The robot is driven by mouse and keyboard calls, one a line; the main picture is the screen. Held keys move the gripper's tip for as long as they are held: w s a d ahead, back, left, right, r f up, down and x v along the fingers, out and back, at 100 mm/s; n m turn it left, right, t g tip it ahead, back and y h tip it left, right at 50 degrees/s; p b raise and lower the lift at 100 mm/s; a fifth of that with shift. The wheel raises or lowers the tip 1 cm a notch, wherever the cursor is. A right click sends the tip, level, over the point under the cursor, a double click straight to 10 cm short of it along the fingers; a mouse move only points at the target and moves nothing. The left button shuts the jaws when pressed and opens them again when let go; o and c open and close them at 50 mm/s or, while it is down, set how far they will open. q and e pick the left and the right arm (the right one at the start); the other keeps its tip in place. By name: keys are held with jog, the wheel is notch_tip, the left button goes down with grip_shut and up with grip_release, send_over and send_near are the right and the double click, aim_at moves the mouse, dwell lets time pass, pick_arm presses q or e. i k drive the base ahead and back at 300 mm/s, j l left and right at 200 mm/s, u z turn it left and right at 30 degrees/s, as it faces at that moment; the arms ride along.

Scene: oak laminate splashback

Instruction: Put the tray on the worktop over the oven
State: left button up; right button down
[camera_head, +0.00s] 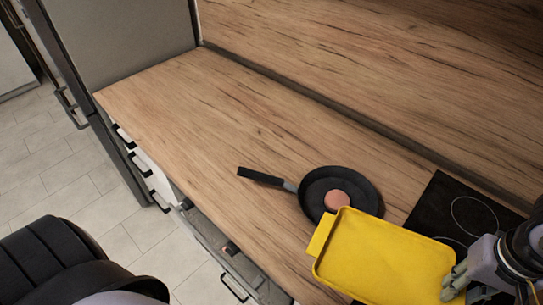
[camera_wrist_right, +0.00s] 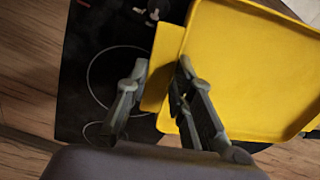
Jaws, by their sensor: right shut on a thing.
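The yellow tray (camera_head: 385,258) is a shallow rectangular tray with a raised rim and a tab at each short end. It is held above the worktop's right part, covering part of the hob and the front of the pan. My right gripper (camera_head: 456,278) is shut on the tab at the tray's right end. In the right wrist view, the tab lies between the two fingers of the right gripper (camera_wrist_right: 160,68), and the tray (camera_wrist_right: 245,70) extends to the right. The wooden worktop (camera_head: 210,110) runs along the splashback. My left gripper is not in view.
A black frying pan (camera_head: 318,187) holds a round pinkish item (camera_head: 337,201), its handle pointing left. The black hob (camera_head: 452,203) is at the right, also in the right wrist view (camera_wrist_right: 105,70). The worktop left of the pan is clear. A fridge (camera_head: 115,35) stands at far left.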

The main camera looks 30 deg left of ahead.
aim_at(218, 147)
jog(key=j+u, duration=0.2)
jog(key=u, duration=0.2)
jog(key=j+u, duration=0.15)
jog(key=u, duration=0.2)
jog(key=i+j+u, duration=0.15)
jog(key=u, duration=0.25)
jog(key=i+j, duration=0.25)
jog(key=j, duration=0.15)
jog(key=i+j, duration=0.2)
jog(key=j, duration=0.15)
jog(key=i+j, duration=0.25)
jog(key=j, duration=0.15)
